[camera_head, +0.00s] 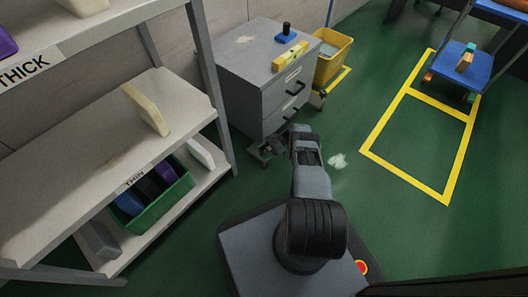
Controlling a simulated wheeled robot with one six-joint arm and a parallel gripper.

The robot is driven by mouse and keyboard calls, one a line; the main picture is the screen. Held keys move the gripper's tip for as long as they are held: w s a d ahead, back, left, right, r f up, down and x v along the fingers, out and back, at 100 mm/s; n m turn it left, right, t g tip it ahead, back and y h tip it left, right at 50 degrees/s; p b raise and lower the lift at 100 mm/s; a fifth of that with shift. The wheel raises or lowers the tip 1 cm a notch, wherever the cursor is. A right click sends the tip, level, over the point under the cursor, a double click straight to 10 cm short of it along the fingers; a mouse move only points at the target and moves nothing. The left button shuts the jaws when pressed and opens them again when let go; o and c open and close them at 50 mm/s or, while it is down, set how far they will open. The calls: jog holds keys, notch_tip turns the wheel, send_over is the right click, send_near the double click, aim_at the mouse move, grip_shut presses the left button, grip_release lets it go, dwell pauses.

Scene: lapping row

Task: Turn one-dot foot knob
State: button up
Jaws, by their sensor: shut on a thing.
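A grey drawer cabinet (238,88) stands against the wall, up and left of my arm. My arm reaches forward to the cabinet's near bottom corner. My gripper (268,150) is low at that corner, small and partly hidden by my wrist. It is shut on a foot knob under the cabinet. The knob itself is mostly hidden, and I cannot make out any dots on it. Another foot (318,100) shows under the cabinet's right front corner.
A yellow level (290,56) and a blue block with a black knob (286,34) lie on the cabinet. A yellow bin (331,66) stands behind it. A shelf rack (70,170) with a green crate (178,196) is left.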

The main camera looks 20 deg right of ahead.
jog(key=shift+n+g, duration=0.4)
jog(key=shift+g, duration=0.1)
dwell(0.4)
jog(key=o, duration=0.9)
